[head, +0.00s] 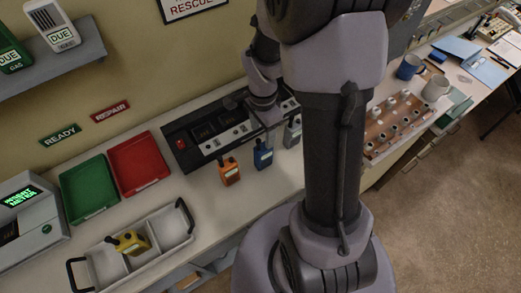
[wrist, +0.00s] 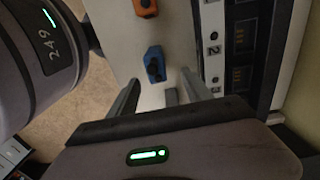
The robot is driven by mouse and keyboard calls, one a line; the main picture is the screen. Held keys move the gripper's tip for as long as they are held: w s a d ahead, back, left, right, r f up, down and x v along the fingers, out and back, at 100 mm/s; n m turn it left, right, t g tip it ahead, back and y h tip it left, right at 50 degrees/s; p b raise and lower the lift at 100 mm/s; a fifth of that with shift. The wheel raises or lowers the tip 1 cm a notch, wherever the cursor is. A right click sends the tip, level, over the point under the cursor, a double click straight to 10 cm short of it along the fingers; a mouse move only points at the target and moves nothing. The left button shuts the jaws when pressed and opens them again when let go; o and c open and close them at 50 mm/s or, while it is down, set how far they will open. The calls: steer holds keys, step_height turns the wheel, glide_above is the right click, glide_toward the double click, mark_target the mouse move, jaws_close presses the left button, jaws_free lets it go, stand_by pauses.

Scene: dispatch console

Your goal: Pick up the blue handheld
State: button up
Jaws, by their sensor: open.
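The blue handheld (head: 263,155) stands upright on the counter in front of the dark console panel, between an orange handheld (head: 229,171) and a grey handheld (head: 293,132). In the wrist view the blue handheld (wrist: 154,66) shows from above, beyond and roughly between my fingertips. My gripper (head: 270,122) is just above and behind the blue handheld in the head view, partly hidden by my arm. In the wrist view my gripper (wrist: 163,84) is open, with no handheld held. The grey handheld (wrist: 171,97) shows between the fingers, nearer the palm.
The console panel (head: 205,130) runs behind the handhelds. A red tray (head: 139,162) and green tray (head: 89,190) lie to the left. A divided carrier (head: 108,268) holds a yellow handheld (head: 132,243). A peg board (head: 398,124) and mugs are at right.

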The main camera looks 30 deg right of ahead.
mark_target(263, 149)
steer(key=f, duration=0.2)
steer(key=f+b, duration=0.1)
steer(key=f, duration=0.2)
steer(key=s+f, duration=0.1)
steer(key=f, duration=0.2)
steer(key=shift+f+b, duration=0.25)
steer(key=shift+b, duration=0.1)
steer(key=shift+r, duration=0.1)
jaws_close()
